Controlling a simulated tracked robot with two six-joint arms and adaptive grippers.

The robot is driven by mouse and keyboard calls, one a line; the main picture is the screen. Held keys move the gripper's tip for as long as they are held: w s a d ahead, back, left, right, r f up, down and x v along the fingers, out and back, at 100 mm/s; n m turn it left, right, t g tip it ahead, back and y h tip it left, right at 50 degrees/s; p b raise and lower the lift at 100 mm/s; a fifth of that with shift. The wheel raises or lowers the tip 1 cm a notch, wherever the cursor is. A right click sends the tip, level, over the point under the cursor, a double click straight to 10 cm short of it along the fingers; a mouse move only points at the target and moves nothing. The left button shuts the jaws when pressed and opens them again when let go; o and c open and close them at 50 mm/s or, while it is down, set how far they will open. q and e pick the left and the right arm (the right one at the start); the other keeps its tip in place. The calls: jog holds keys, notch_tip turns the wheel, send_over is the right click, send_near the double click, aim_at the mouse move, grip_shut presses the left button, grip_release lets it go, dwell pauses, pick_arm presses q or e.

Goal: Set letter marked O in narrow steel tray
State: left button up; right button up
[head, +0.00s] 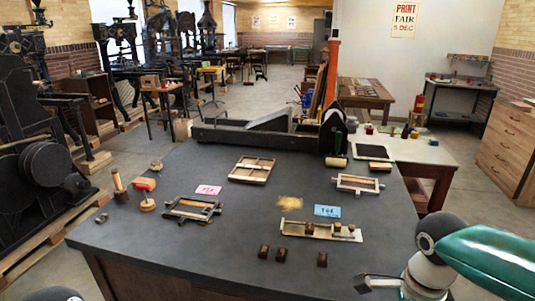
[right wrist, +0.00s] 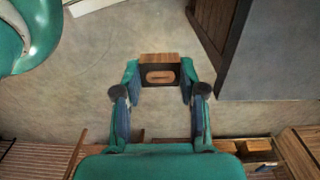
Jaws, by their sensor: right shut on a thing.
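A wooden block with a dark face and an oval O (right wrist: 160,76) sits between the fingertips of my right gripper (right wrist: 159,88) in the right wrist view. The gripper is shut on it, with grey floor behind. In the head view my right arm comes in at the lower right, low beside the table; the block cannot be made out there. The narrow steel tray (head: 293,231) lies on the dark table near its front right. It holds a dark block (head: 309,228) and brass-coloured pieces toward its right end. My left gripper is not in view.
Loose dark blocks (head: 282,254) lie in front of the tray, one (head: 322,259) nearest my right arm. A blue card (head: 327,211) lies behind it. Metal frames (head: 192,209) (head: 358,184), a wooden tray (head: 252,170) and a pink card (head: 208,190) lie farther back. The table's front middle-left is clear.

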jog(key=w+a+f+n, duration=0.2)
jog(key=w+f+n, duration=0.2)
jog(key=f+n, duration=0.5)
jog(key=w+a+f+n, duration=0.2)
jog(key=w+f+n, duration=0.3)
jog(key=f+n, duration=0.4)
jog(key=shift+w+a+f+n, duration=0.15)
jog(key=shift+a+f+n, duration=0.15)
jog(key=shift+n, duration=0.9)
